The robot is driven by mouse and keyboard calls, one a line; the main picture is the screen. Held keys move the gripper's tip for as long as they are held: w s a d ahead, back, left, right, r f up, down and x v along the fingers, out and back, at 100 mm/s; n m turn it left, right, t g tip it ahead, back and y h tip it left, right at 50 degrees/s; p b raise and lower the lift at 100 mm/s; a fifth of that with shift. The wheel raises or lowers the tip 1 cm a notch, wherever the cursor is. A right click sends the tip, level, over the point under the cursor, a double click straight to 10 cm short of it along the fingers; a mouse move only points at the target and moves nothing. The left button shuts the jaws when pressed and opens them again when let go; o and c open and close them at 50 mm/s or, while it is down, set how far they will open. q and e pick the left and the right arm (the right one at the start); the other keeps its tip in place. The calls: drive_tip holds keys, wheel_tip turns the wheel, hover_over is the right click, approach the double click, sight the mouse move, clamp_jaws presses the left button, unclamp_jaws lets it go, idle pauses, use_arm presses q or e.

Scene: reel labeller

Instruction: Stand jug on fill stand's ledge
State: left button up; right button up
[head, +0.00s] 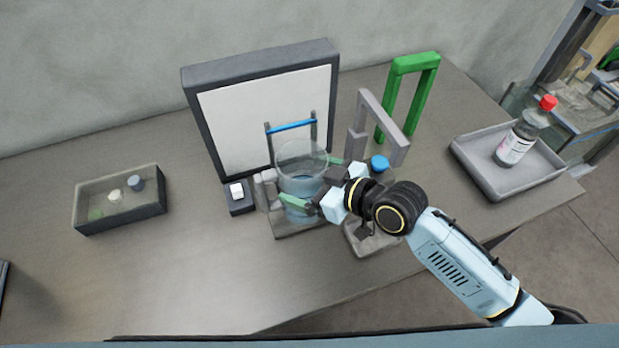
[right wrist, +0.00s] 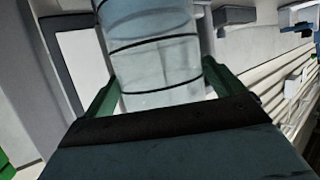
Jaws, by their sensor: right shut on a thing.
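The jug (head: 303,160) is a clear, round vessel with dark rings, and it looks upright. My right gripper (head: 314,182) is shut on it, with green fingers on opposite sides. In the right wrist view the jug (right wrist: 155,55) stands between the fingers of my right gripper (right wrist: 163,88). The jug is over a low grey stand base (head: 285,229), in front of dark posts with a blue crossbar (head: 290,126). This looks like the fill stand. I cannot tell whether the jug's bottom touches a ledge; the gripper partly hides it. My left gripper is not in view.
A dark-framed white panel (head: 235,115) stands behind. A grey frame (head: 385,117) with a blue-capped item (head: 379,163) and a green frame (head: 434,85) are at right. A grey tray (head: 475,172) holds a red-capped bottle (head: 517,142).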

drive_tip(key=shift+r, duration=0.1)
drive_tip(key=o, duration=1)
drive_tip(key=shift+f, duration=0.2)
drive_tip(key=v, duration=1.2)
drive_tip(key=shift+r, duration=0.25)
